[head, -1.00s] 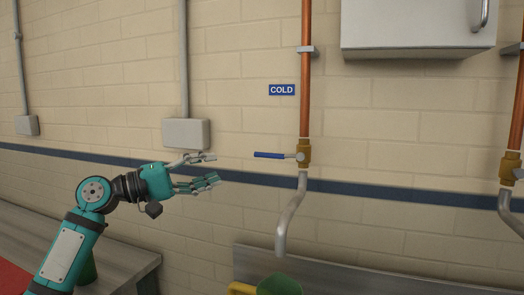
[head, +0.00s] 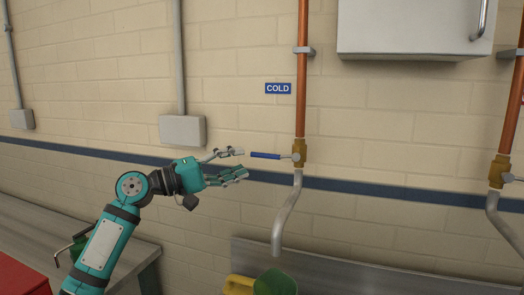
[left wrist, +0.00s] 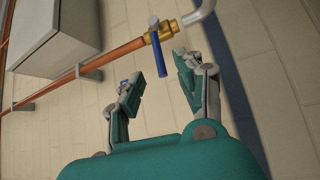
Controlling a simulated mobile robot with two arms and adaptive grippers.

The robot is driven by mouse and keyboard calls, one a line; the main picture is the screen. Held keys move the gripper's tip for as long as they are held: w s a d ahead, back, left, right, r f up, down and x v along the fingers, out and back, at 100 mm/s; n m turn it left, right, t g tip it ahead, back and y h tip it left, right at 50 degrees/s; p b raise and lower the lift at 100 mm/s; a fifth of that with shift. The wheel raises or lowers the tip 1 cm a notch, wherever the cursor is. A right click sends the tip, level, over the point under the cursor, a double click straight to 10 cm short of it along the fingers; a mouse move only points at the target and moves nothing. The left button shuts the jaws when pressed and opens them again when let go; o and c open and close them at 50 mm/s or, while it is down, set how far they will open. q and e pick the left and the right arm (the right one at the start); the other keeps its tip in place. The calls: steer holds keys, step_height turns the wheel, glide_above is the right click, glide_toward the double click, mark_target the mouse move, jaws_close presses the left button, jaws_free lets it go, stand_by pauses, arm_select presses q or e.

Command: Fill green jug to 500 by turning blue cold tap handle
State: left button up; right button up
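The blue cold tap handle (head: 265,155) points left, about horizontal, from the brass valve (head: 299,153) on a copper pipe. My left gripper (head: 242,163) is open, with its fingers just left of the handle's free end. In the left wrist view the blue handle (left wrist: 157,45) lies ahead of and between the open fingers (left wrist: 160,78), with no visible grip on it. A green jug (head: 275,283) shows at the bottom edge below the metal spout (head: 285,215), with a yellow part (head: 240,284) at its left. Its lower part and level marks are out of view. My right gripper is not in view.
A blue COLD sign (head: 278,88) is on the wall. A second brass valve (head: 499,171) with a spout is at the right. A wall cabinet (head: 415,30) hangs above. A grey bench (head: 30,215) is at the left, with a green object (head: 77,248) partly behind my arm.

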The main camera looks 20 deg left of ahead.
mark_target(257, 155)
arm_select(q)
steer(key=shift+p+x, duration=1.15)
steer(key=shift+x, duration=0.95)
steer(key=shift+p+x, duration=0.55)
steer(key=shift+x, duration=0.9)
jaws_close()
steer(key=shift+r, duration=0.15)
